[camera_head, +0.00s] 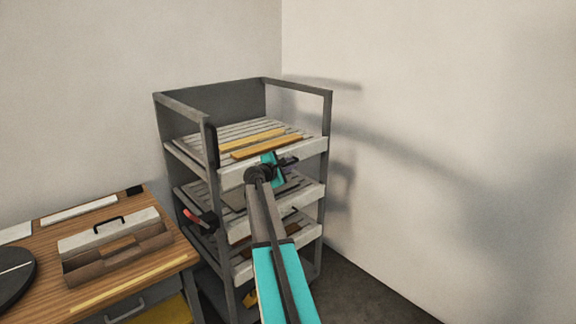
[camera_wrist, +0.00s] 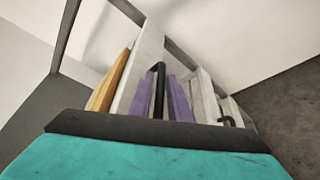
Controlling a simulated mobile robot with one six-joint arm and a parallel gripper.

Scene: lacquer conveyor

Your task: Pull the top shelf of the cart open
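The grey cart (camera_head: 160,115) stands against the wall. Its top shelf (camera_head: 312,149) is a slatted tray with a pale front edge, sitting within the frame. A dark handle (camera_head: 289,161) shows on that front edge. My gripper (camera_wrist: 161,85) is at the top shelf's front, its teal body hiding part of the edge in the head view. In the wrist view its two purple fingers stand on either side of the black handle (camera_wrist: 158,90), with narrow gaps visible. Whether they touch it lower down is hidden.
Two yellowish planks (camera_head: 266,146) lie on the top shelf. Lower shelves (camera_head: 308,194) sit below, with a red-and-black item (camera_head: 197,217) at the left. A wooden workbench (camera_head: 165,266) with a toolbox (camera_head: 125,251) stands left. The right wall is close; floor shows at right.

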